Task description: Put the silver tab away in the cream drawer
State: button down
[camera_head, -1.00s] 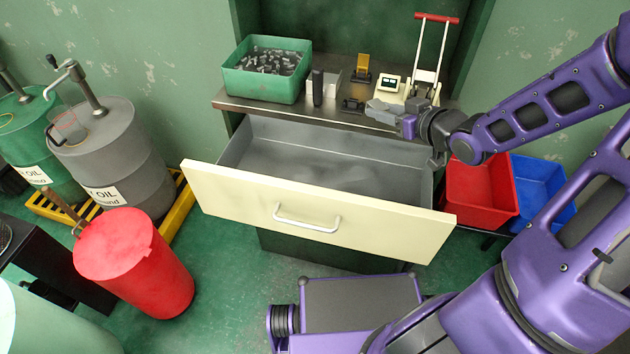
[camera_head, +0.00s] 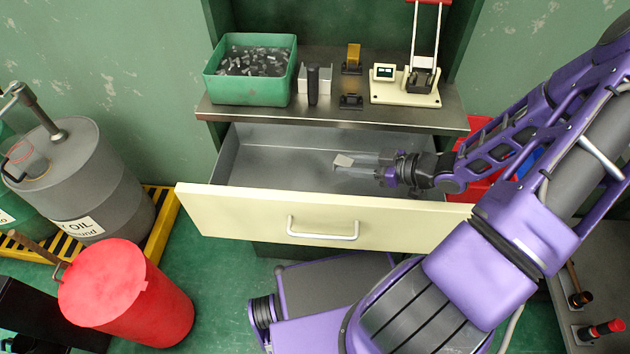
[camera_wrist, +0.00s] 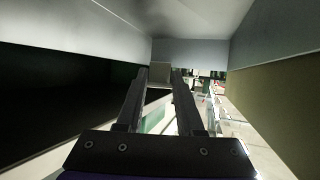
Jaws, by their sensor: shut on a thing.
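The cream drawer (camera_head: 250,211) is pulled open below the steel worktop, and its grey inside looks empty around my gripper. My gripper (camera_head: 356,164) reaches in from the right, over the drawer's interior. It is shut on the silver tab (camera_head: 343,160), a small pale flat piece at the fingertips. In the wrist view the tab (camera_wrist: 160,72) shows between the two finger ends. I cannot tell how high it is above the drawer floor.
A green bin (camera_head: 222,88) of metal pieces stands on the worktop (camera_head: 330,115), with a press (camera_head: 408,95) to its right. A red can (camera_head: 125,300) and grey oil drum (camera_head: 85,180) stand at left. Red bins (camera_head: 484,128) are partly hidden behind my arm.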

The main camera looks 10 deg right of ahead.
jog(key=x, duration=0.4)
jog(key=b+x, duration=0.1)
jog(key=x, duration=0.2)
jog(key=b+x, duration=0.1)
jog(key=x, duration=0.3)
jog(key=shift+a+f, duration=0.2)
jog(key=shift+f, duration=0.2)
jog(key=x, duration=0.2)
jog(key=b+x, duration=0.1)
jog(key=x, duration=0.1)
jog(key=shift+f, duration=0.4)
jog(key=shift+f+b, duration=0.55)
jog(key=shift+f, duration=0.05)
jog(key=c, duration=0.5)
grip_release()
jog(key=shift+c, duration=0.2)
jog(key=shift+r, duration=0.15)
